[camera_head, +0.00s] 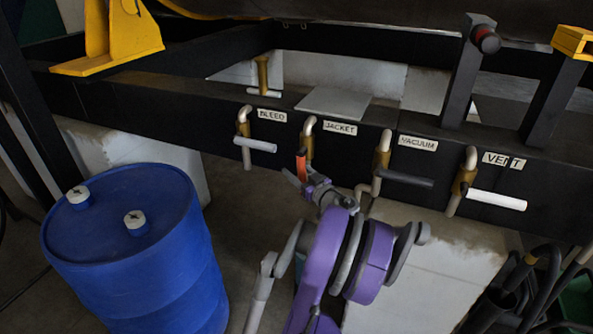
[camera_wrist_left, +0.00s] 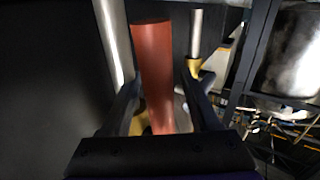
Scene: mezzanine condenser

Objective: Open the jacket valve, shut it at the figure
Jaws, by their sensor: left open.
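The jacket valve (camera_head: 308,142) is a brass pipe fitting under the JACKET label (camera_head: 340,128) on the black beam. Its orange-red handle (camera_head: 302,166) runs downward in the head view. My left gripper (camera_head: 304,181) is at the lower end of this handle. In the left wrist view the red handle (camera_wrist_left: 153,65) stands between the two dark fingers of my open left gripper (camera_wrist_left: 160,92). The fingers are apart, and whether either touches the handle I cannot tell. I can make out no gauge or figure. My right gripper is not in view.
The dark vacuum handle (camera_head: 405,179) and white vent handle (camera_head: 496,200) are to the right. A blue drum (camera_head: 125,240) stands at lower left. Dark hoses (camera_head: 530,290) lie at lower right.

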